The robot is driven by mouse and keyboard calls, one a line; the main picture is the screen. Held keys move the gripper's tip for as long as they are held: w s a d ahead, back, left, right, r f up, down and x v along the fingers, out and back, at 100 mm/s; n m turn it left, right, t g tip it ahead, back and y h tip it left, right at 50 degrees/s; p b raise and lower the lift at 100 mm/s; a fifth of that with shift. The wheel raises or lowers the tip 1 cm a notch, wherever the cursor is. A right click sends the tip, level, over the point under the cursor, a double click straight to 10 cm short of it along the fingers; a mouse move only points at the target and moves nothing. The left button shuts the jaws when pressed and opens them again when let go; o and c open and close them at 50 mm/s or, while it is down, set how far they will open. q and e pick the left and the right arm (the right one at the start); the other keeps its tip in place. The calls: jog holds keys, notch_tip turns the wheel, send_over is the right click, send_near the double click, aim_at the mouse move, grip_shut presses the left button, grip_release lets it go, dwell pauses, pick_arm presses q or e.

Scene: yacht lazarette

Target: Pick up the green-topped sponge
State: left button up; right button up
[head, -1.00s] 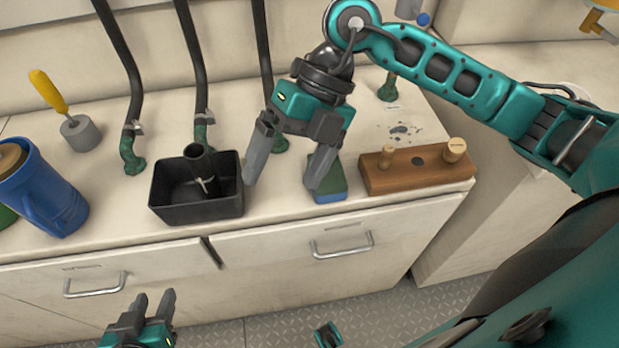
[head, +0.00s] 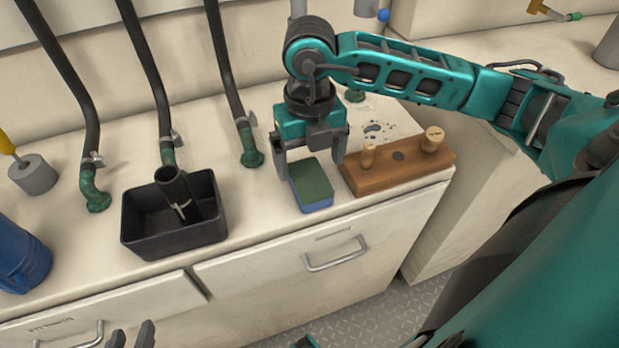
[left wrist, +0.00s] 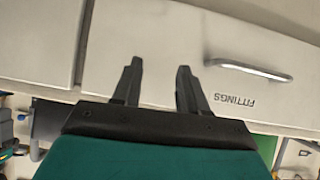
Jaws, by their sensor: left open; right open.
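The green-topped sponge (head: 312,182), with a blue lower part, lies on the counter between the black bin and the wooden block. My right gripper (head: 311,170) is open just above and behind it. One finger is at the sponge's left side and the other near its right side, by the block; I cannot tell whether they touch it. My left gripper (head: 131,338) is open and empty, low at the bottom edge of the head view. In the left wrist view its fingers (left wrist: 158,85) point at a drawer front marked "FITTINGS".
The wooden block (head: 395,172) with pegs stands close to the right of the sponge. The black bin (head: 140,238) holding a dark tube is to the left. Hoses on green fittings (head: 250,147) rise behind. A blue jug (head: 18,258) is at far left.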

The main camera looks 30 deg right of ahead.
aim_at(310, 178)
notch_tip(310, 178, down, 5)
jog(key=shift+s+a+f+b, duration=0.1)
jog(key=shift+a+b, duration=0.05)
jog(key=shift+b, duration=0.25)
jog(key=shift+c, duration=0.3)
jog(key=c, duration=1)
jog(key=shift+o, duration=0.2)
